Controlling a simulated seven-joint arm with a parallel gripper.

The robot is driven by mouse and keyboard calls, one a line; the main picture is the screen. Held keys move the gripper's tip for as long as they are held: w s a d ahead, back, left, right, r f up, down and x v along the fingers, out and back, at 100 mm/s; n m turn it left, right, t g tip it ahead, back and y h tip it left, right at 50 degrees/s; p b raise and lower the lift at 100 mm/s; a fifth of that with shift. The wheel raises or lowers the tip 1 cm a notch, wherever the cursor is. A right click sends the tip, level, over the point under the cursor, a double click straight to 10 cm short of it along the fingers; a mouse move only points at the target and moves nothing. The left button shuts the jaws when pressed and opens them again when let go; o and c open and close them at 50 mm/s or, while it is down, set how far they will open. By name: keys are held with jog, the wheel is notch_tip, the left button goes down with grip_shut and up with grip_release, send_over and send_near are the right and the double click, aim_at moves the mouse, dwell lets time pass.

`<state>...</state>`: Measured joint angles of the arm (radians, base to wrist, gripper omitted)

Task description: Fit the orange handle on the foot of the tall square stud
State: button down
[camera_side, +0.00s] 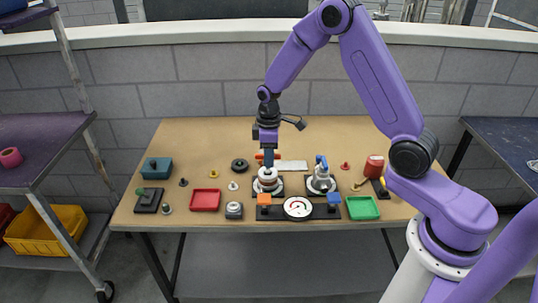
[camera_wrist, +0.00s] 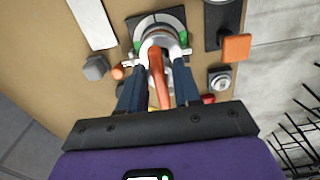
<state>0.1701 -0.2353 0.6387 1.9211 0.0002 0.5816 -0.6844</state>
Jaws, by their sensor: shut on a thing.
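My gripper (camera_wrist: 158,62) is shut on the orange handle (camera_wrist: 157,78), which runs lengthwise between the two dark blue fingers in the wrist view. In the side view my gripper (camera_side: 267,152) points down over the left round fixture, and a bit of the orange handle (camera_side: 261,156) shows at the fingers. This fixture (camera_side: 267,182) is pale and stepped, on a dark base. In the wrist view its grey and green marked plate (camera_wrist: 145,22) shows beyond the fingertips. The square stud is hidden by the handle and fingers; I cannot tell whether the handle touches it.
A second fixture (camera_side: 320,182) with a blue handle stands close right. An orange block (camera_side: 264,199), a white dial (camera_side: 298,208) and a blue block (camera_side: 334,198) line the front. A red tray (camera_side: 205,200) and a green tray (camera_side: 362,208) lie either side.

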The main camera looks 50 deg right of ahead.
jog(key=shift+f, duration=1.55)
dwell(1.9)
jog(key=shift+c, duration=1.9)
grip_release()
jog(key=shift+r, duration=3.75)
